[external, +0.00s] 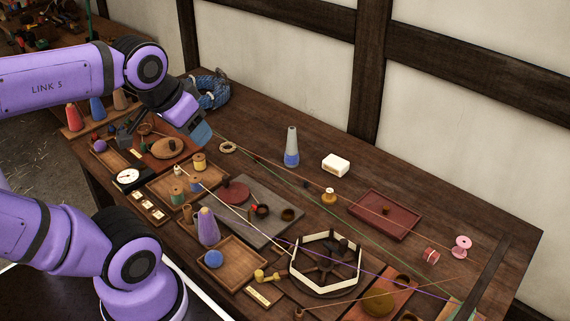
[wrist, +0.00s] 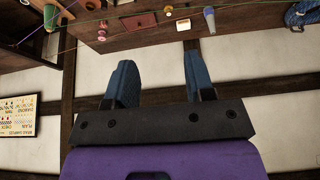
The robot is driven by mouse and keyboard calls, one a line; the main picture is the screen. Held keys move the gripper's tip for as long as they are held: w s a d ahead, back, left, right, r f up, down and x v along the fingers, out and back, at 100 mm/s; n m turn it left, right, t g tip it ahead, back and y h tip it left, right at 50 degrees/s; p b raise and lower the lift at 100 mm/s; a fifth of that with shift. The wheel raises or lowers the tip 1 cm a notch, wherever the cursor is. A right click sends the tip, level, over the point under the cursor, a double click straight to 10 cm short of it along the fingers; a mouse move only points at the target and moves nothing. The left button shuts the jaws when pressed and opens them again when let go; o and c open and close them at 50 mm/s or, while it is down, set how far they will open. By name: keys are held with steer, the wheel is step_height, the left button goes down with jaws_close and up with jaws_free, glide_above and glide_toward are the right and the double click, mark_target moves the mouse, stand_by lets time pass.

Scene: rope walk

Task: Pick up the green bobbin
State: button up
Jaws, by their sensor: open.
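A small green bobbin (external: 177,194) appears to stand in the wooden tray (external: 160,180) on the workbench in the external view. A yellow-topped bobbin (external: 199,162) and another small bobbin (external: 195,185) stand near it. My gripper (external: 203,134) is above the back left of the bench, up and to the right of the green bobbin and apart from it. In the wrist view my gripper (wrist: 160,78) is open, with nothing between its two blue fingers.
A tall purple cone (external: 207,228) stands in front of the tray. A grey-and-blue cone (external: 291,148), a white block (external: 336,165) and a red tray (external: 385,214) lie farther right. A wheel-like frame (external: 325,264) is at front. Thin cords stretch across the bench.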

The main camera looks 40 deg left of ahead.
steer(key=o, duration=0.5)
